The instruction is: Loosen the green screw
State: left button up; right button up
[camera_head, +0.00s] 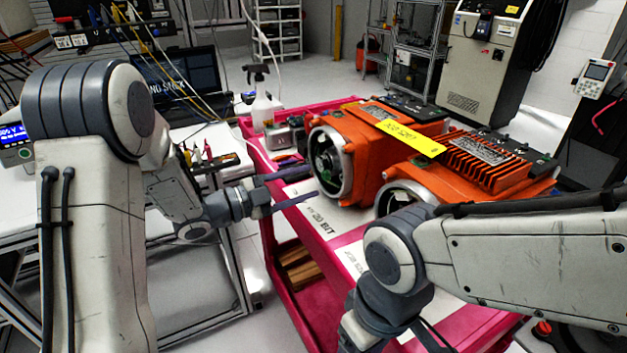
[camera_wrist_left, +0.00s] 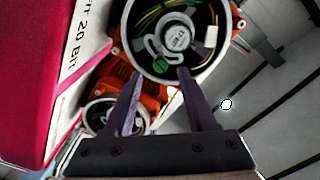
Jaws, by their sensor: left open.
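Two orange servo motors lie on the pink cart; the nearer-to-left one (camera_head: 350,125) has an open round end facing my left arm. In the left wrist view its open housing (camera_wrist_left: 199,63) shows a grey encoder disc with wires. The green screw (camera_wrist_left: 159,67) sits at the disc's lower left edge. My left gripper (camera_head: 314,179) is open, with dark purple fingers pointing at this housing. In the left wrist view the fingertips (camera_wrist_left: 161,74) appear on either side of the green screw; contact cannot be told. My right arm reaches in from the right, its gripper fingers out of sight.
The second orange motor (camera_head: 480,165) stands beside the first, its round end partly behind my right arm. The pink cart (camera_head: 268,205) has a raised rim. A spray bottle (camera_head: 262,103) and a small grey device stand at its back left. A workbench with a laptop (camera_head: 180,75) is behind.

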pick_arm(q)
jog(key=v, duration=0.7)
jog(key=shift+d, duration=0.1)
